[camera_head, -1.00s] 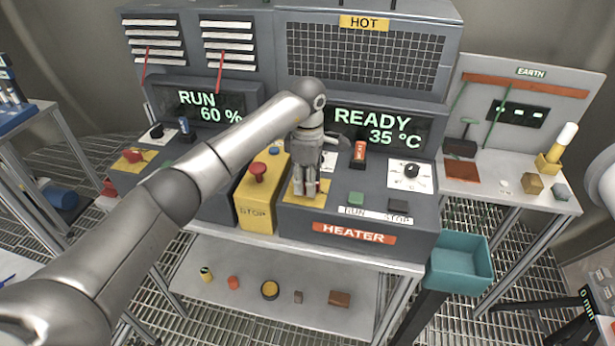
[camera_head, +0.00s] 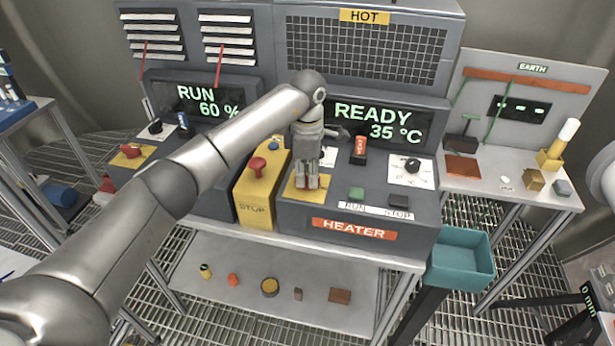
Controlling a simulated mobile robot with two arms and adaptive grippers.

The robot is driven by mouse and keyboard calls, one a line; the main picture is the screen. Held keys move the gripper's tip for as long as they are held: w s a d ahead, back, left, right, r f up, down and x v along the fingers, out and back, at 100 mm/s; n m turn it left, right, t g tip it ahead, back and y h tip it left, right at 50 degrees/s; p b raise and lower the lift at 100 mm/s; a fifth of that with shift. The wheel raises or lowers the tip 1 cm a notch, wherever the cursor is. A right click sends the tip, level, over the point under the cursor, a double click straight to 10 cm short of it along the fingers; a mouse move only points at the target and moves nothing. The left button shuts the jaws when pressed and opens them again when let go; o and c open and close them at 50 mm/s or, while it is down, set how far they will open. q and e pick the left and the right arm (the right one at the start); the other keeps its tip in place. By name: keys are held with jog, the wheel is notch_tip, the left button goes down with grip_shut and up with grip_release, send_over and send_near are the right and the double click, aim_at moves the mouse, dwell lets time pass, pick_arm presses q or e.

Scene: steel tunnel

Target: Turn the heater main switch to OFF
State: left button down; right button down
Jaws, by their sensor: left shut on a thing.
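The heater (camera_head: 405,232) is a grey console with an orange HEATER label, and its display (camera_head: 375,125) reads READY 35 °C. Its main switch has a yellow plate (camera_head: 291,193) at the front left of the console top. My left gripper (camera_head: 307,184) points down over this plate and is shut on the switch's red handle. The fingers hide most of the handle, with only a little red showing, so I cannot read its position. My right gripper is not in view.
Left of the gripper stands a yellow box with a red STOP button (camera_head: 257,164). To the right are an orange-topped switch (camera_head: 359,150), a dial (camera_head: 412,166), a green button (camera_head: 356,193) and a dark button (camera_head: 399,201). A teal bin (camera_head: 461,262) sits at the front right.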

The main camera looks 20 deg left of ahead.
pick_arm(q)
jog(key=n+b, duration=0.2)
jog(key=n, duration=0.1)
jog(key=shift+w+a+f, duration=0.1)
jog(key=n+b, duration=0.2)
jog(key=n, duration=0.3)
jog(key=n+b, duration=0.2)
jog(key=n, duration=0.2)
jog(key=shift+r+n+b, duration=0.2)
jog(key=shift+n+b, duration=0.45)
jog(key=shift+n, duration=1.55)
jog(key=c, duration=1.5)
grip_release()
